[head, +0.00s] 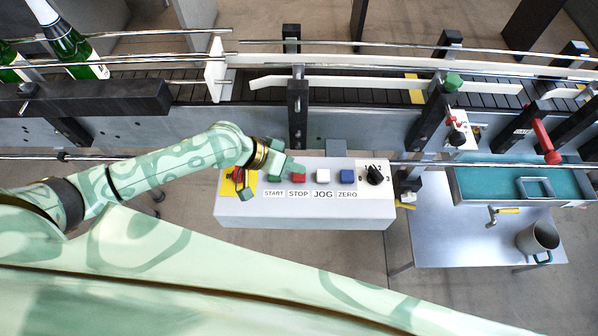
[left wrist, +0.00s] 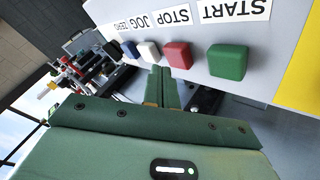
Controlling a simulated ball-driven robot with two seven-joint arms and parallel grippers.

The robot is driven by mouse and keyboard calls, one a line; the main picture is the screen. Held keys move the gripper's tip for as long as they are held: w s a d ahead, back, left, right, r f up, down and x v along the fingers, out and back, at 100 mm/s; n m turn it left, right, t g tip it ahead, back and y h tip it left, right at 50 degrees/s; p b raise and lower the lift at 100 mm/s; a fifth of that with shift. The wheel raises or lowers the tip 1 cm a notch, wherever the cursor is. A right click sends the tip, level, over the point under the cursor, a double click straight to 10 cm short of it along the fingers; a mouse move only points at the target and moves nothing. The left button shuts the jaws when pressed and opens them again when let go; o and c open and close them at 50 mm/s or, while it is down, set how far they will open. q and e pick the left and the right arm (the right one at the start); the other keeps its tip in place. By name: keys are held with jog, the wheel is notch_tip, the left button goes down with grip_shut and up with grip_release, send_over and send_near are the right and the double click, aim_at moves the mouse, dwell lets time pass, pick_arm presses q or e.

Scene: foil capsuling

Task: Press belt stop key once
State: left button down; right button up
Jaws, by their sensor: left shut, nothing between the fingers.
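The control box (head: 340,212) stands in front of the conveyor with a row of keys labelled START, STOP, JOG and ZERO. The red STOP key (head: 299,179) shows just below my left gripper's tip in the head view, and also in the left wrist view (left wrist: 177,55). My left gripper (head: 294,168) is shut and empty, over the START and STOP end of the box. In the left wrist view its closed fingers (left wrist: 160,84) appear just below the red key; I cannot tell whether they touch it. The green START key (left wrist: 228,62) is partly hidden in the head view. My right gripper is not in view.
The white JOG key (head: 323,176), blue ZERO key (head: 347,176) and black knob (head: 374,174) lie to the right on the box. A red switch on a yellow plate (head: 226,187) is at its left. Conveyor rails (head: 350,84) run behind; a metal table (head: 450,235) stands right.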

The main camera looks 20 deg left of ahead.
aim_at(293, 176)
pick_arm(q)
jog(key=shift+f, duration=0.4)
jog(key=shift+f+b, duration=0.35)
jog(key=shift+f, duration=0.2)
dwell(0.6)
jog(key=shift+r+p, duration=1)
jog(key=shift+p, duration=0.1)
notch_tip(293, 176, up, 5)
jog(key=p, duration=0.5)
jog(key=shift+r, duration=0.1)
jog(key=shift+a, duration=0.1)
dwell(0.6)
